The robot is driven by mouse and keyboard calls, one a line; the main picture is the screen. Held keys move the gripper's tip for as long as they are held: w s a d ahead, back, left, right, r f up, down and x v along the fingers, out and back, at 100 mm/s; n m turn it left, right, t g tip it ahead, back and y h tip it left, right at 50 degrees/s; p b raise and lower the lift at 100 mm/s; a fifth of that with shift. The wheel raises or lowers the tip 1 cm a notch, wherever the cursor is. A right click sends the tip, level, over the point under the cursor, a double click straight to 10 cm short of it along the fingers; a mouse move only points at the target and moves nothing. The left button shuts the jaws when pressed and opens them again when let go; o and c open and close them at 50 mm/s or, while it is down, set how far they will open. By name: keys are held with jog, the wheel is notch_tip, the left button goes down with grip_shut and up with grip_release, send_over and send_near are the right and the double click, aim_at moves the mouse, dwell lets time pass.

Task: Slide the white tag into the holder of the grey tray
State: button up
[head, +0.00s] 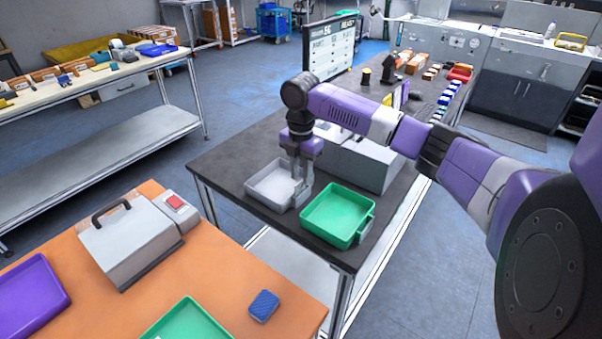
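The grey tray (262,196) sits on the dark table, left of the green tray. My gripper (301,192) points straight down at the right side of the grey tray, with its fingers low by that wall. The fingers cover much of that side, so I cannot make out the tray's holder clearly. I cannot pick out the white tag; anything between the fingers is too small and hidden to tell. Whether the fingers are open or shut does not show.
The green tray (334,238) stands close to the right of my gripper, with a small grey holder (366,229) on its right side. A grey box (372,166) stands behind. An orange table (232,298) is in front, with a blue sponge-like block (264,305).

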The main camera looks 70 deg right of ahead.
notch_tip(320, 180, up, 8)
jog(key=b, duration=0.1)
dwell(0.6)
jog(key=shift+f, duration=0.1)
dwell(0.4)
